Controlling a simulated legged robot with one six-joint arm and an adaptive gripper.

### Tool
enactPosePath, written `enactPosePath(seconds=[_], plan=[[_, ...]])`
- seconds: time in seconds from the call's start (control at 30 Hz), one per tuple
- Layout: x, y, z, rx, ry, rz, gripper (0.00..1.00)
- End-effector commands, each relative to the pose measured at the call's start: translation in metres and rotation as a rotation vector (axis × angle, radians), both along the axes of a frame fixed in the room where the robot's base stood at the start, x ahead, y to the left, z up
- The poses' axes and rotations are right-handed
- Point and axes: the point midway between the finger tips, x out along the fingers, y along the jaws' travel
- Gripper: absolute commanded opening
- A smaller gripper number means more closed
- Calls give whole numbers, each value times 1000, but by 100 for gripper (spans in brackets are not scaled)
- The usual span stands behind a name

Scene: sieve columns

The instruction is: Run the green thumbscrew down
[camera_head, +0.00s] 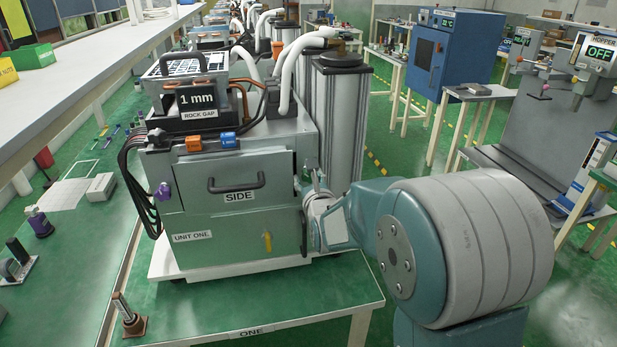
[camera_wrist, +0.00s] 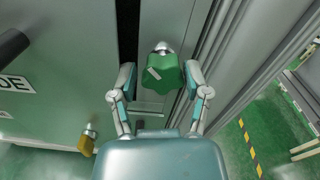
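The green thumbscrew (camera_wrist: 162,75) shows in the middle of the wrist view, a lobed knob with a pale mark on its face and a metal tip above it. My gripper (camera_wrist: 158,78) is open, with one finger on each side of the thumbscrew. A gap shows at the left finger; the right finger is close to the knob, and I cannot tell if it touches. In the head view my gripper (camera_head: 314,186) is at the right edge of the cabinet marked UNIT ONE (camera_head: 230,245), and mostly hides the thumbscrew.
A yellow tag or knob (camera_head: 267,240) is on the cabinet front, left of my gripper; the black handle (camera_head: 236,184) is further left. A grey ribbed column (camera_head: 342,125) stands behind. A metal post on a brown base (camera_head: 127,318) stands at the front left of the green bench.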

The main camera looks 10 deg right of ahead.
Motion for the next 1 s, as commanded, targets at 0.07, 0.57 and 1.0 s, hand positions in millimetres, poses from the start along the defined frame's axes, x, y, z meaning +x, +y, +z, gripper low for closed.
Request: enactPosePath(seconds=[0.07, 0.57, 1.0], plan=[[0, 0, 1, 0, -3, 0, 62], [-70, 0, 2, 0, -5, 0, 62], [-119, 1, 0, -1, -1, 0, 62]])
